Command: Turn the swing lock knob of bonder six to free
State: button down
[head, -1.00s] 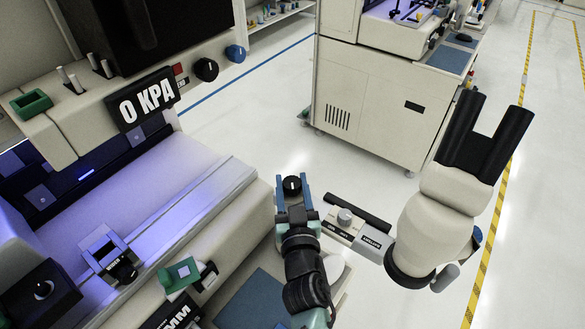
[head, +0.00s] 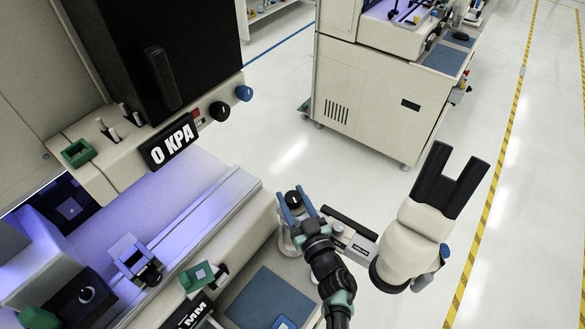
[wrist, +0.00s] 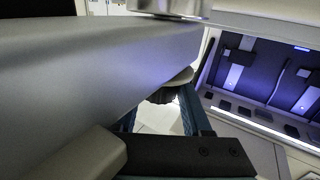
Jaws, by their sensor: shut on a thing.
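A black knob (head: 293,198) sits between the two blue fingers of my gripper (head: 296,204) in the head view. The fingers are shut on its sides. I take it for the swing lock knob; its number label is not readable. In the wrist view the dark ribbed knob (wrist: 162,95) shows partly, between the blue-grey fingers (wrist: 160,118), under a large pale grey body that hides its upper part. Its pointer setting cannot be told. The bonder (head: 215,215) stands to the left, with a "0 KPA" display (head: 170,143).
A pale microscope-like head (head: 412,232) with two black tubes (head: 450,180) stands close to the right of my gripper. Another machine (head: 375,90) stands farther back. Open floor lies between.

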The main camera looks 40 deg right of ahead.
jog(key=shift+d+y, duration=0.1)
jog(key=shift+y, duration=0.2)
dwell(0.4)
jog(key=shift+c, duration=1.7)
grip_release()
jog(key=shift+s, duration=0.1)
jog(key=s+a+b, duration=0.1)
jog(key=s+a, duration=0.1)
jog(key=s, duration=1)
jog(key=shift+s+a, duration=0.25)
jog(key=shift+s, duration=0.1)
